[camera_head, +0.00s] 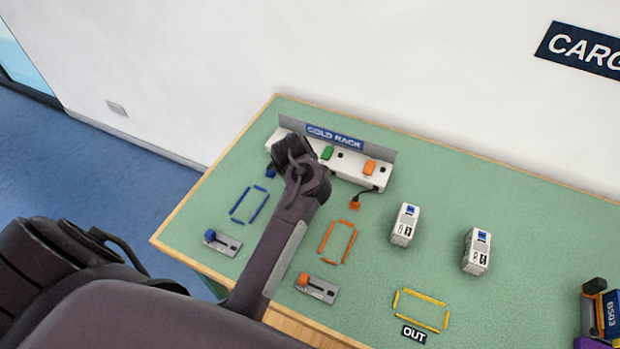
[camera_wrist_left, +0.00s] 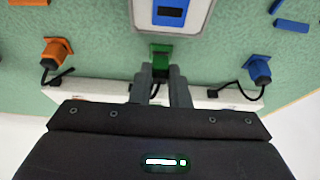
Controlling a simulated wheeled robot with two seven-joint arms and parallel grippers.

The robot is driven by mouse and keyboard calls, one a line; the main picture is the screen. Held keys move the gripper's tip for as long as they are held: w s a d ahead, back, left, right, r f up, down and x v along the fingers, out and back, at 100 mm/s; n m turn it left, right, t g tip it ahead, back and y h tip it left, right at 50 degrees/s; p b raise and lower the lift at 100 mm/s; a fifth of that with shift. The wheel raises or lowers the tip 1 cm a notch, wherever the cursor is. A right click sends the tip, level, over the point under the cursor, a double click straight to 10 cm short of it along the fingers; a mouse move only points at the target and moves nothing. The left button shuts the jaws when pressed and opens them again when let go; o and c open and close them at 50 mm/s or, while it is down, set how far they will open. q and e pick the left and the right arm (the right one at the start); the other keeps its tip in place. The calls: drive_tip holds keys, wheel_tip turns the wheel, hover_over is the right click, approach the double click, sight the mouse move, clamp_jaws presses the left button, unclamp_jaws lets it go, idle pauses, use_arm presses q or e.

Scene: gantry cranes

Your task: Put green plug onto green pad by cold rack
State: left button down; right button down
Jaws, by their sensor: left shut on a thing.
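My left gripper (camera_wrist_left: 160,88) is shut on the green plug (camera_wrist_left: 161,52) in the left wrist view. The plug is between the fingertips, close to the end of a white unit with a blue panel (camera_wrist_left: 172,12); whether they touch is unclear. In the head view my left arm hides the plug and that unit. The cold rack (camera_head: 345,183) stands at the back of the table, with a green pad (camera_head: 327,153) on it right of my gripper (camera_head: 292,178). My right gripper is not in view.
An orange plug (camera_head: 354,204) and a blue plug (camera_wrist_left: 258,68) lie in front of the rack, on dark cords. Two white units (camera_head: 405,224) (camera_head: 477,250) stand to the right. Orange and blue outlines and small levers (camera_head: 317,289) lie nearer. A yellow outline (camera_head: 420,309) is empty.

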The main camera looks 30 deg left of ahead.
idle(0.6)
use_arm(q)
drive_tip(key=shift+f+p, duration=0.3)
drive_tip(key=shift+p, duration=0.1)
idle(1.2)
drive_tip(key=c, duration=0.8)
unclamp_jaws()
drive_tip(key=shift+r, duration=0.1)
drive_tip(key=shift+r+p, duration=3.45)
drive_tip(key=shift+p, duration=0.6)
drive_tip(key=shift+s+f, duration=0.1)
